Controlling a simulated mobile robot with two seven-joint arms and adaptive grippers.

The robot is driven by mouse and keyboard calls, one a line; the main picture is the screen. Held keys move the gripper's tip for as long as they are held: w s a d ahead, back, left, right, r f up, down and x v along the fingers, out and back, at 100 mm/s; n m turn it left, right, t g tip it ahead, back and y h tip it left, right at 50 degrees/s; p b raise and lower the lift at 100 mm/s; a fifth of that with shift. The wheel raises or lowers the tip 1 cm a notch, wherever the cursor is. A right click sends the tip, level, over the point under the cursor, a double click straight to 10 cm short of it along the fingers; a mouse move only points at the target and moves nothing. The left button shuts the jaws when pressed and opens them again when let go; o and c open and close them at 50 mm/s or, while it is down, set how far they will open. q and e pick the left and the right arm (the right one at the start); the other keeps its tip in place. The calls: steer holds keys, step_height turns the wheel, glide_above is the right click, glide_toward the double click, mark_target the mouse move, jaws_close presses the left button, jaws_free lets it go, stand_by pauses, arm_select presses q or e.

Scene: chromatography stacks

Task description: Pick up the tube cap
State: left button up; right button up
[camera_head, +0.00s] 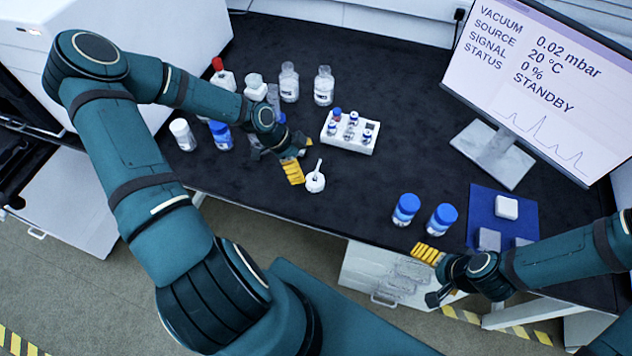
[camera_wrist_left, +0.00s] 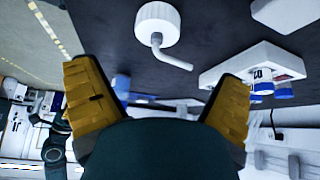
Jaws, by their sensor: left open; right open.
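The tube cap (camera_head: 315,183) is a white round cap with a thin tube sticking out of it. It rests on the dark bench top near the front edge. In the left wrist view the tube cap (camera_wrist_left: 157,24) shows at the top, beyond the fingertips, with its bent tube pointing down and right. My left gripper (camera_head: 297,160) is open and empty, just left of and behind the cap, not around it. Its yellow finger pads show wide apart in the wrist view (camera_wrist_left: 160,72). My right gripper (camera_head: 430,275) is open and empty at the bench's front edge, far right of the cap.
A white vial rack (camera_head: 350,148) stands behind and right of the cap. Several bottles (camera_head: 289,82) stand behind the left gripper. Two blue-capped jars (camera_head: 406,209) and a blue mat (camera_head: 512,215) are at right. A monitor (camera_head: 540,80) stands behind. The bench between cap and jars is clear.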

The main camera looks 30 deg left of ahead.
mark_target(313, 178)
arm_select(q)
steer(key=x, duration=0.2)
steer(key=shift+d+f, duration=0.15)
steer(key=shift+f, duration=0.1)
steer(key=f, duration=0.2)
steer(key=d+f+b, duration=0.1)
steer(key=f, duration=0.1)
steer(key=shift+d, duration=0.15)
steer(key=shift+w+d+f, duration=0.2)
steer(key=shift+d+f, duration=0.15)
steer(key=shift+f, duration=0.15)
steer(key=c, duration=1.3)
